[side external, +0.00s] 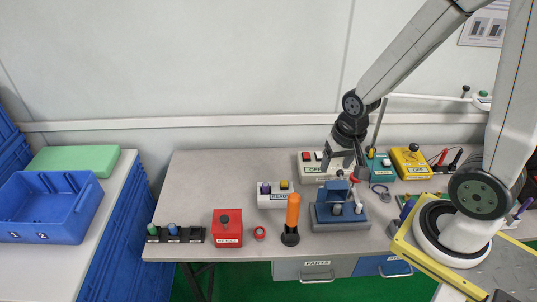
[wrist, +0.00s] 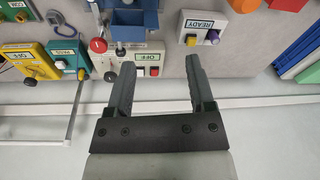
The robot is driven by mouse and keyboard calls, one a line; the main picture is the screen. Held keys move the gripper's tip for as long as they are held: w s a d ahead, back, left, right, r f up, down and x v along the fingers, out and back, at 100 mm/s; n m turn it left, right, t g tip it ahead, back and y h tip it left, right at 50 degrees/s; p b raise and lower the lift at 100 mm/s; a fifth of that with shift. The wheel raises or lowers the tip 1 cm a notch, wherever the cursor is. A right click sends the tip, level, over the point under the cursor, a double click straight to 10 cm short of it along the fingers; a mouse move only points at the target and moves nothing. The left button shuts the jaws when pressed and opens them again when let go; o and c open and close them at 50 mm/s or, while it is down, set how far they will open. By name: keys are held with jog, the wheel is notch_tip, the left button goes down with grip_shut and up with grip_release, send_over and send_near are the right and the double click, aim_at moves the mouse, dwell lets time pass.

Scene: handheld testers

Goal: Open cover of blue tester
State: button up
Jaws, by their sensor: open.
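My gripper (side external: 346,168) is above and behind the tester.
A white OFF box (side external: 309,169) is behind the tester, and teal (side external: 381,170) and yellow (side external: 410,163) boxes stand right. A white READY box (side external: 271,196), an orange-handled tool (side external: 292,215) and a red box (side external: 227,228) stand left. The table's back left is clear.

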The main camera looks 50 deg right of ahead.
jog(key=a+r+n, duration=0.1)
jog(key=n, duration=0.1)
jog(key=w+a+r+n, duration=0.1)
jog(key=n, duration=0.1)
jog(key=a+n+t, duration=0.1)
jog(key=n, duration=0.1)
jog(key=shift+w+a+r+n, duration=0.2)
jog(key=shift+a+r+n, duration=0.1)
jog(key=shift+r, duration=0.1)
